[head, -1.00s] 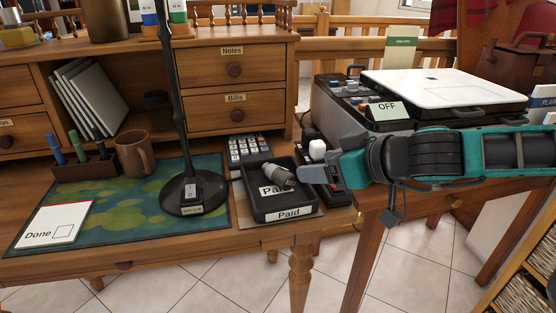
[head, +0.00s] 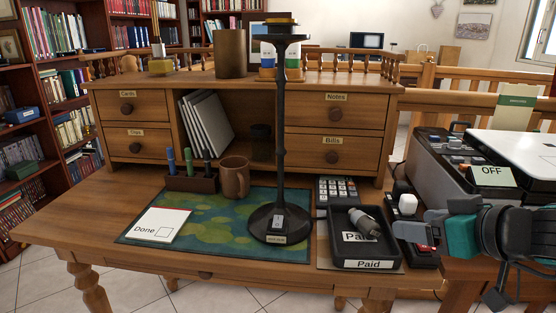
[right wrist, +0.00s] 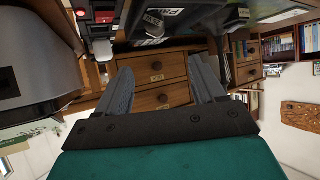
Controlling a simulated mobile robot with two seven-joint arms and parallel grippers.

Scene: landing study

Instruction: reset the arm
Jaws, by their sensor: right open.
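My right gripper (head: 414,229) comes in from the right in the head view, beside the black Paid tray and over the power strip. In the right wrist view its two grey fingers (right wrist: 164,90) stand apart with nothing between them, and the desk drawers show beyond. My left gripper is not in view.
The desk holds a black Paid tray (head: 368,264) with a grey cylindrical object (head: 365,223) in it, a black lamp stand (head: 281,130), a brown mug (head: 234,177) and a Done card (head: 157,225).

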